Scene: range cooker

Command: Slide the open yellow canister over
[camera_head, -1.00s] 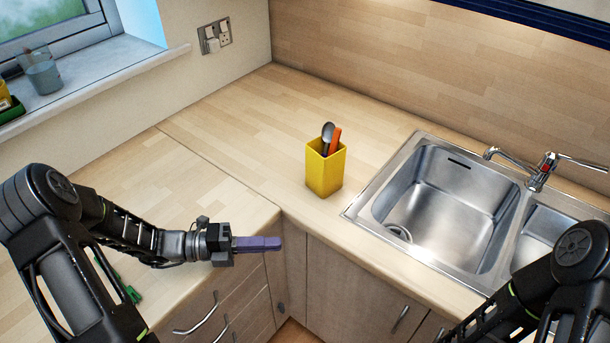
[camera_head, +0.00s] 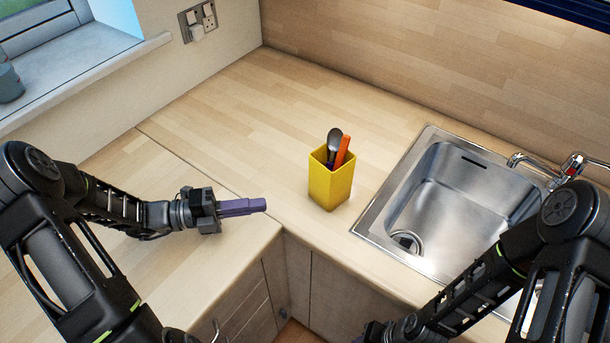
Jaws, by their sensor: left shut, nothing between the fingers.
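The yellow canister (camera_head: 331,188) stands upright on the wooden worktop, left of the sink. It is square and open at the top, and a dark spoon (camera_head: 334,143) and an orange-handled utensil (camera_head: 343,150) stick out of it. My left gripper (camera_head: 262,205) is shut and empty, with purple fingers pointing right toward the canister. It is left of the canister with a clear gap, over the worktop near the inner corner. My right gripper (camera_head: 366,336) is at the bottom edge, mostly cut off, in front of the cabinets; its jaws cannot be made out.
The steel sink (camera_head: 462,200) with its tap (camera_head: 570,168) lies right of the canister. The worktop (camera_head: 265,110) behind and left of the canister is clear. A wall with sockets (camera_head: 198,22) and a window sill (camera_head: 80,70) bound the left side. Cabinets (camera_head: 345,290) are below.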

